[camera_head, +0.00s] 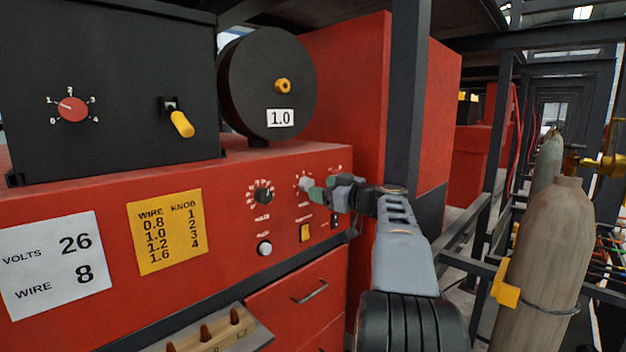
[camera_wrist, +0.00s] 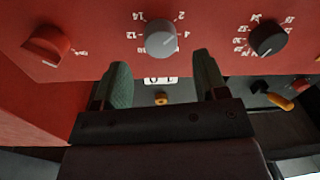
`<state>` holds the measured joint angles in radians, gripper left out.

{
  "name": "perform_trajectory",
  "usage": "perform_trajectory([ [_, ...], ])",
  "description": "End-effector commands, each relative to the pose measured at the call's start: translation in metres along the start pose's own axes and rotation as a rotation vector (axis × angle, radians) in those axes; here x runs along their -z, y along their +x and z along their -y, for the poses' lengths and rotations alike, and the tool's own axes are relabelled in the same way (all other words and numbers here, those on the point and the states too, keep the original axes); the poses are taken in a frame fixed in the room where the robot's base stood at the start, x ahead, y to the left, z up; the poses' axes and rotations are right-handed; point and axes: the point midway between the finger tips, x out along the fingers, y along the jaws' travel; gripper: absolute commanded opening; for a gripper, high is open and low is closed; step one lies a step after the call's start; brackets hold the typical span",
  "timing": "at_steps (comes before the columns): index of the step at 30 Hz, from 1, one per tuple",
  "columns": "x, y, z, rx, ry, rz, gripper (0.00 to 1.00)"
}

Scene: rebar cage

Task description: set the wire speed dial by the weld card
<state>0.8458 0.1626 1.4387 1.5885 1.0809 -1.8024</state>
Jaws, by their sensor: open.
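The white weld card (camera_head: 58,268) at the left of the red welder front reads VOLTS 26, WIRE 8. The light grey dial (camera_head: 305,184) with a number ring sits right of the black volts dial (camera_head: 263,195). In the wrist view, the grey dial (camera_wrist: 161,38) is centred, with 2, 4, 12 and 14 legible around it; its exact setting is unclear. My gripper (camera_head: 318,192) is in front of the grey dial and partly covers its surroundings. In the wrist view, my open gripper (camera_wrist: 160,68) has its green fingertips apart, just short of the dial, with nothing between them.
A yellow card (camera_head: 166,231) lists wire sizes and knob numbers. A black feeder box (camera_head: 110,90) with a red knob (camera_head: 72,109) and a spool (camera_head: 268,85) marked 1.0 stand on top. A red knob (camera_wrist: 46,46) neighbours the grey dial. A gas cylinder (camera_head: 548,260) stands right.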

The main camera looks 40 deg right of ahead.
Motion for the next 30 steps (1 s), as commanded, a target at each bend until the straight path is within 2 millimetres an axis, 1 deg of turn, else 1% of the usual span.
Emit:
perform_trajectory([
  [1, 0.003, 0.009, 0.0, 0.004, 0.002, 0.0, 0.66],
  [3, 0.002, 0.019, 0.001, 0.004, 0.002, 0.001, 0.66],
  [9, 0.001, 0.037, 0.001, 0.002, 0.001, 0.001, 0.66],
  [14, 0.0, 0.042, 0.001, 0.0, 0.001, 0.001, 0.66],
  [22, 0.0, 0.043, 0.001, 0.0, 0.001, 0.001, 0.66],
  [23, 0.0, 0.043, 0.001, 0.0, 0.001, 0.001, 0.64],
  [30, 0.0, 0.043, 0.001, 0.001, 0.001, 0.001, 0.41],
])
